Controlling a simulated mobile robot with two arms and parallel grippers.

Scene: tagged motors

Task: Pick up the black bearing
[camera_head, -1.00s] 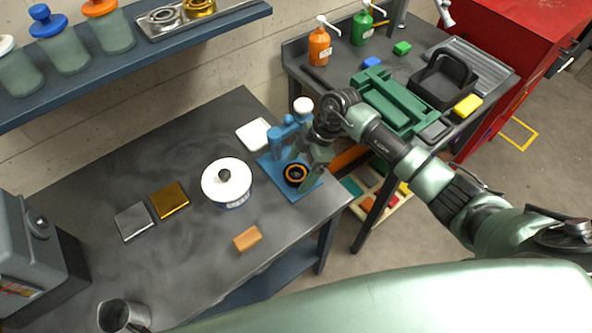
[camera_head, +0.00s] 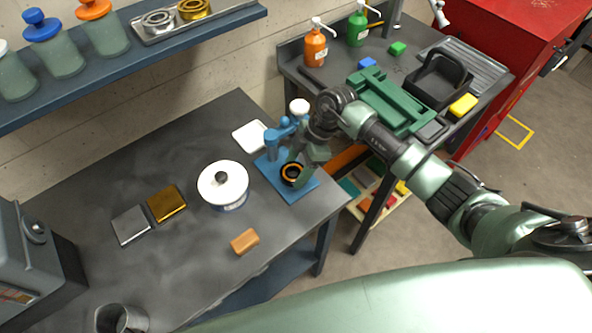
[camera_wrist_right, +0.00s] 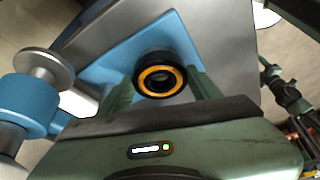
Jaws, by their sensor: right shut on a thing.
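The black bearing (camera_head: 291,173) has an orange ring and sits at the blue press's base plate (camera_head: 308,187). In the right wrist view the bearing (camera_wrist_right: 160,77) lies between the two green fingers of my right gripper (camera_wrist_right: 160,85). In the head view my right gripper (camera_head: 302,165) is down at the bearing and partly covers it. It is shut on the bearing. I cannot tell whether the bearing is touching the plate or just above it. My left gripper is not in view.
The blue press (camera_head: 283,135) stands right behind the bearing; its white knob (camera_head: 299,106) rises close to my right wrist. A white round container (camera_head: 222,186) is left of the plate, and an orange block (camera_head: 245,242) lies in front.

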